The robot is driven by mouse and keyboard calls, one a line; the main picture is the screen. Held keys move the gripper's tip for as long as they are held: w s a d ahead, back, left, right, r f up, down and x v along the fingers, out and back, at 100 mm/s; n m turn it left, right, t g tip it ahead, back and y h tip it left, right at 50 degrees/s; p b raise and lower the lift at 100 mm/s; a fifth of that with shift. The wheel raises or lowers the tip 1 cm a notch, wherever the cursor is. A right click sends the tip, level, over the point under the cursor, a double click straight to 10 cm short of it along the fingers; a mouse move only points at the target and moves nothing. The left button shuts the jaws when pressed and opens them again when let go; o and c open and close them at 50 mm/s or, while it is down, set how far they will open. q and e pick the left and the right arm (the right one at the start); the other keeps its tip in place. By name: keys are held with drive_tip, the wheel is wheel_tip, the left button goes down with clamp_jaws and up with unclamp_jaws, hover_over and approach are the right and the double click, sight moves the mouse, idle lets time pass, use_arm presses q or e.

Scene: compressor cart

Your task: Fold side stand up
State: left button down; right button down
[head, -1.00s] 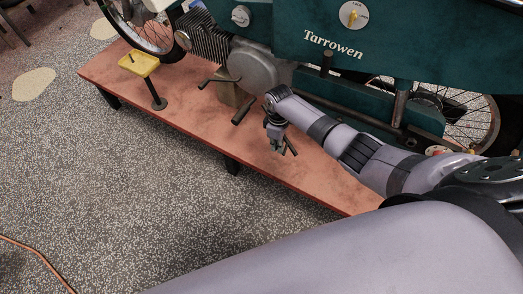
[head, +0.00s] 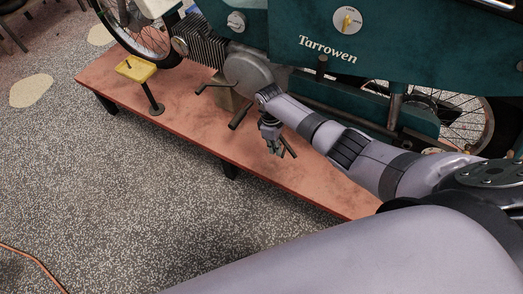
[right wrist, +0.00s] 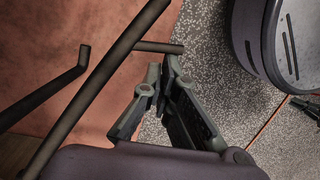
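The side stand, a dark metal rod with a short crosswise foot, runs diagonally across the right wrist view (right wrist: 98,88). In the head view its lower end (head: 291,150) shows beside my right gripper, low over the platform. My right gripper (head: 276,151) points down. In the right wrist view its fingertips (right wrist: 161,74) look slightly apart, just below the stand's foot, with nothing seen between them. Whether a finger touches the stand cannot be told. My right forearm hides the stand's upper part in the head view. My left gripper is out of view.
The teal Tarrowen machine (head: 420,60) stands on a low reddish platform (head: 190,125). A bent pedal-like rod (head: 215,86) and a yellow-topped post (head: 136,68) are to the left. Speckled floor (head: 120,200) lies open in front; an orange cable (head: 35,258) crosses it.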

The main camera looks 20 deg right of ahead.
drive_tip(key=v, duration=1.1)
drive_tip(key=shift+r, duration=0.45)
